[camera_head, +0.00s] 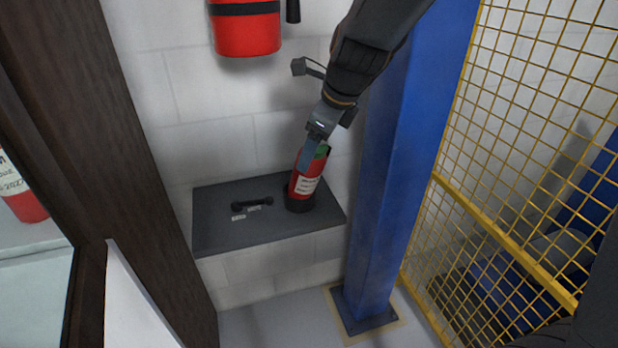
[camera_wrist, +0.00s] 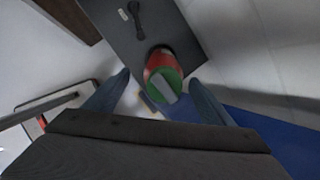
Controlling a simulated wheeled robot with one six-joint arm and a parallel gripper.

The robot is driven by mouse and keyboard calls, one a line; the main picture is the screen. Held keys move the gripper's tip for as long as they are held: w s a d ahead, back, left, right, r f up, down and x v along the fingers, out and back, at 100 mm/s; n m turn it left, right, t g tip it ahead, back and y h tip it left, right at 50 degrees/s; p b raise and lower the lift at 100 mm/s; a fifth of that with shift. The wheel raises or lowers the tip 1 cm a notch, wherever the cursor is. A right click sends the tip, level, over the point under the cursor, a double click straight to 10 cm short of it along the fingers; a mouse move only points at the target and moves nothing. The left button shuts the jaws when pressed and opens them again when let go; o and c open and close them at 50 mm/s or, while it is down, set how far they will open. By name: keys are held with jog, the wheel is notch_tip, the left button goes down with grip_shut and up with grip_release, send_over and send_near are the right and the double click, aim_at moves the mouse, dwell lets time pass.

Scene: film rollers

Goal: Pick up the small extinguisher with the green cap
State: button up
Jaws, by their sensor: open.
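The small red extinguisher (camera_head: 307,185) with a white label and a green cap (camera_head: 321,151) stands upright in a dark base on a grey shelf (camera_head: 222,226). My gripper (camera_head: 314,152) is at the top of it, and a finger hides part of the cap in the head view. In the wrist view the green cap (camera_wrist: 164,87) lies between and a little beyond the two fingertips of my open gripper (camera_wrist: 160,80), with gaps on both sides. I cannot tell whether the fingers reach down past the cap.
A black handle-like object (camera_head: 252,203) lies on the shelf left of the extinguisher. A larger red extinguisher (camera_head: 246,30) hangs on the wall above. A blue column (camera_head: 398,170) stands close on the right, before a yellow mesh fence (camera_head: 500,243). A dark brown post (camera_head: 110,170) stands left.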

jog(key=shift+x, duration=1.25)
send_over(301, 185)
jog(key=w+d, duration=0.2)
jog(key=shift+f, duration=2.3)
jog(key=shift+s+a, duration=0.1)
jog(key=shift+s, duration=0.05)
